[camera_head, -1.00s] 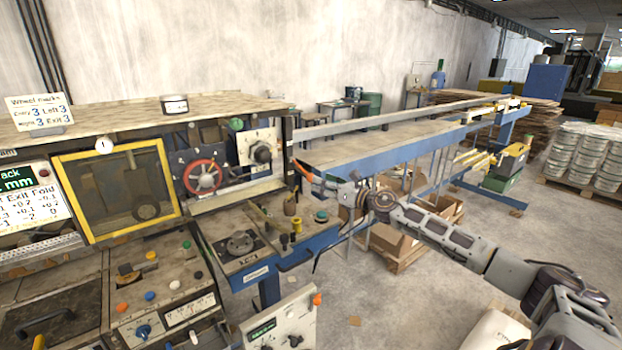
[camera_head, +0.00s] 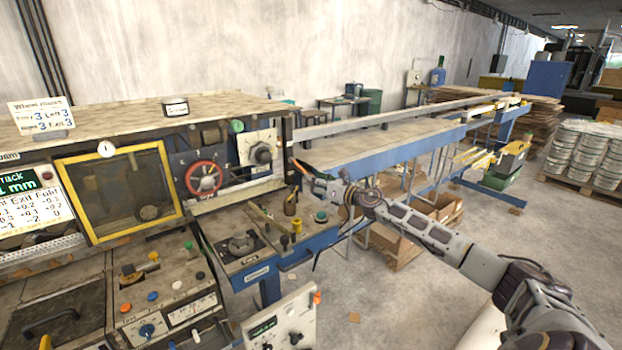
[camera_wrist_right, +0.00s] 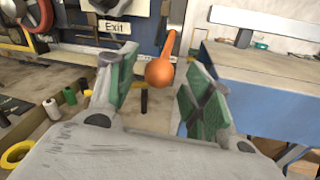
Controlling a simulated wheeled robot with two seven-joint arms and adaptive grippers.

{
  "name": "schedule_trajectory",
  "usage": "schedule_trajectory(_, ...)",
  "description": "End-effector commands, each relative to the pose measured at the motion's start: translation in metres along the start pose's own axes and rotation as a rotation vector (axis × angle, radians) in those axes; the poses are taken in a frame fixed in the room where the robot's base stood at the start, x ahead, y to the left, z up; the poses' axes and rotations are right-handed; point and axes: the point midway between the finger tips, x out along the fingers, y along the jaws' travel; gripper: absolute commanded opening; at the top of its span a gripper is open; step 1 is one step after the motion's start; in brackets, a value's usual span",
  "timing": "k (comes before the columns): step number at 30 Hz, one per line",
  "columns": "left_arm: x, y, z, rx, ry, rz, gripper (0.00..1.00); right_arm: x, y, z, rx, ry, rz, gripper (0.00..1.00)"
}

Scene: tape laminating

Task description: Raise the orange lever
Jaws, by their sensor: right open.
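The orange lever (camera_wrist_right: 160,72) has a round ball knob at its lower end, and its shaft slants up and slightly right in the right wrist view. My right gripper (camera_wrist_right: 160,84) is open, with its green-padded fingers on either side of the knob in the picture. No finger visibly touches it, and the depth gap is hard to judge. In the head view my right gripper (camera_head: 312,183) is at the right end of the machine, beside the red handwheel's panel. The lever is small and partly hidden there. My left gripper is not in view.
The red handwheel (camera_head: 203,178) and a black knob (camera_head: 262,154) are left of the gripper. Below are yellow and green knobs on a worn deck (camera_wrist_right: 62,134). A blue-edged conveyor table (camera_head: 385,147) runs right. A white panel (camera_head: 285,320) stands in front.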

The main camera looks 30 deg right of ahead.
Motion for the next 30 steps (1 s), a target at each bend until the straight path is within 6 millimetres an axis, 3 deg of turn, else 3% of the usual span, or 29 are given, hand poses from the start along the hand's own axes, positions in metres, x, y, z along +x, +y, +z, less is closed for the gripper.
schedule_trajectory(12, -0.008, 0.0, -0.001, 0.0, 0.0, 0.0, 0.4, 0.019, 0.001, 0.002, -0.001, -0.001, 0.0, 0.51)
schedule_trajectory(25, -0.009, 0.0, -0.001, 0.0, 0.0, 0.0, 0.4, 0.022, 0.001, 0.0, 0.0, 0.0, 0.001, 0.51)
schedule_trajectory(30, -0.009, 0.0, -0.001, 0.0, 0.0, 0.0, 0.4, 0.022, 0.001, 0.0, 0.0, 0.0, 0.001, 0.31)
